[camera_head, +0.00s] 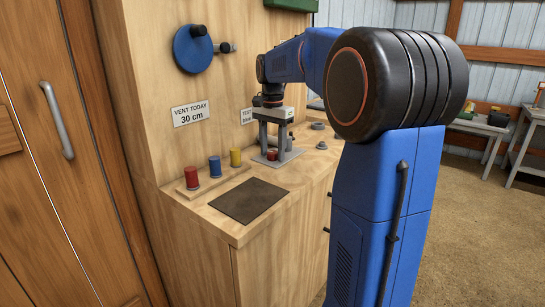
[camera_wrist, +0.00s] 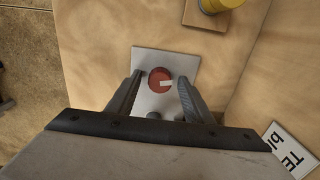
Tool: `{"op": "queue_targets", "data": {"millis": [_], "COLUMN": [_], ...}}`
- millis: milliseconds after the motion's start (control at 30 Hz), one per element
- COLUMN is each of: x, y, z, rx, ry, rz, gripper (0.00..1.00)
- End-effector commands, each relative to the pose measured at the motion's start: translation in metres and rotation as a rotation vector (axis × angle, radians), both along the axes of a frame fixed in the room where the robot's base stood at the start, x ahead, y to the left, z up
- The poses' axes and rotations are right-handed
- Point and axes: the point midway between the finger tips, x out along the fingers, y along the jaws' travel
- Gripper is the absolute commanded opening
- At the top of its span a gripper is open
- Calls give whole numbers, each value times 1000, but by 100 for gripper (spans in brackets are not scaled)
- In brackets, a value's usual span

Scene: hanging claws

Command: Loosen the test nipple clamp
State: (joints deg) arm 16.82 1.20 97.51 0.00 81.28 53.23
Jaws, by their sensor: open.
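A round red cap (camera_wrist: 160,80) with a white mark sits on a light grey plate (camera_wrist: 180,58) in the wrist view, and I take it for the test nipple clamp. In the head view the red cap (camera_head: 272,155) shows low between the fingers, over the plate (camera_head: 262,161) on the bench. My gripper (camera_wrist: 160,77) is open, pointing down, with one finger on each side of the cap. Gaps show between the cap and both fingers in the wrist view. A small grey round part (camera_wrist: 153,115) shows nearer the palm. My gripper also shows in the head view (camera_head: 272,148).
Red (camera_head: 191,178), blue (camera_head: 215,167) and yellow (camera_head: 235,158) pegs stand on a wooden strip left of the plate. A dark mat (camera_head: 248,200) lies in front. A "VENT TODAY 30 cm" sign (camera_head: 190,113) and a blue disc (camera_head: 190,50) are on the wall. Grey fittings (camera_head: 318,126) lie right.

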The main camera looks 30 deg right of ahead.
Motion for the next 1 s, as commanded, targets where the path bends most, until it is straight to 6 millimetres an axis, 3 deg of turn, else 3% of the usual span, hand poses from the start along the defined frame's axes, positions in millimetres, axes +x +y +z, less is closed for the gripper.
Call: {"op": "queue_targets", "data": {"millis": [133,333,567,1000], "x": [0,0,0,0], "y": [0,0,0,0], "z": [0,0,0,0], "rx": [0,0,0,0], "ry": [0,0,0,0], "rz": [0,0,45,476], "gripper": [47,1,0,0]}}
